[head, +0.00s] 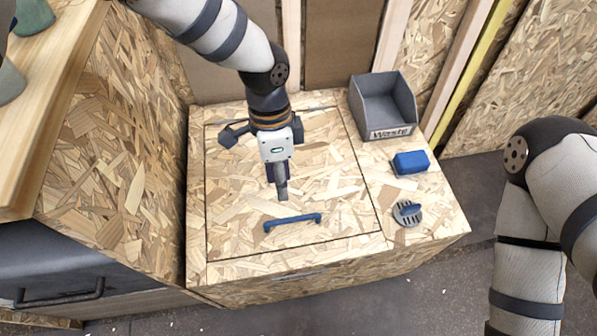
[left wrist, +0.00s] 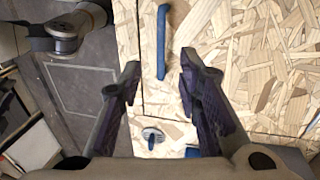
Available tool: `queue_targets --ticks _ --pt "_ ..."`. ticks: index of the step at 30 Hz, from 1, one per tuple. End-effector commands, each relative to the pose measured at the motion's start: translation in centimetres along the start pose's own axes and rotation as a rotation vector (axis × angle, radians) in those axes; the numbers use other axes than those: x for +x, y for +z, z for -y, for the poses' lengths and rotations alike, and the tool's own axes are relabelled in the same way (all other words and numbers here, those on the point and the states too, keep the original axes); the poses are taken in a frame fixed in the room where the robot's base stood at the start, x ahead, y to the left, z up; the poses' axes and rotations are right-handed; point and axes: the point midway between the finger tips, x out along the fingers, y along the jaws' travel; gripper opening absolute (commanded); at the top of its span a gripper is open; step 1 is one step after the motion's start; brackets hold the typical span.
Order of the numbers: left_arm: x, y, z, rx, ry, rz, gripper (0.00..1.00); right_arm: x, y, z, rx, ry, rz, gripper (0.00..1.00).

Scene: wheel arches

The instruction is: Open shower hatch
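The shower hatch (head: 235,185) is a square chipboard panel set flush in the top of a chipboard box, outlined by a dark seam. It lies shut. Its blue bar handle (head: 292,222) is near the front edge. My left gripper (head: 281,194) points down above the hatch, just behind the handle in the head view. In the left wrist view its two fingers (left wrist: 160,70) are spread and empty, with the blue handle (left wrist: 162,40) ahead between them, apart from both. My right arm shows at the right of the head view; its gripper is out of frame.
A grey bin labelled Waste (head: 383,105), a blue block (head: 410,162) and a round grey drain piece with a blue grip (head: 407,212) sit on the box top right of the hatch. A wooden cabinet (head: 115,150) stands close at left. Grey floor is free in front.

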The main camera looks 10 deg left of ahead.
Motion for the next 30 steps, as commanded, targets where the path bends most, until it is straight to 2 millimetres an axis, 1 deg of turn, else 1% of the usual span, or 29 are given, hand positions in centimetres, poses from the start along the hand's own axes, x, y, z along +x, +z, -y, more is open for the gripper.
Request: queue_targets --ticks 2,5,12,15,18,22,29,30 --pt "-0.3 -0.1 0.4 0.019 -0.009 0.010 0.31 0.2 0.1 0.0 0.000 0.001 0.006 0.40" --pt "0.9 -0.1 0.4 0.021 -0.007 0.014 0.31 0.3 0.2 0.0 0.000 0.001 0.008 0.40" --pt "7.1 0.0 0.4 0.019 -0.005 0.013 0.31 0.9 0.3 0.0 -0.001 0.002 0.020 0.40" --pt "9.2 0.0 0.5 0.017 -0.006 0.012 0.31 1.1 0.3 -0.1 -0.001 0.002 0.024 0.40" --pt "10.6 0.0 0.5 0.018 -0.007 0.012 0.31 1.2 0.4 -0.1 -0.001 0.002 0.026 0.40" --pt "11.4 0.0 0.5 0.017 -0.010 0.010 0.31 1.3 0.4 -0.1 -0.001 0.002 0.027 0.40" --pt "11.4 0.0 0.5 0.016 -0.010 0.010 0.31 1.3 0.4 0.0 -0.001 0.002 0.027 0.40" --pt "11.4 0.0 0.5 0.016 -0.010 0.010 0.22 1.3 0.4 0.0 -0.001 0.002 0.027 0.40"
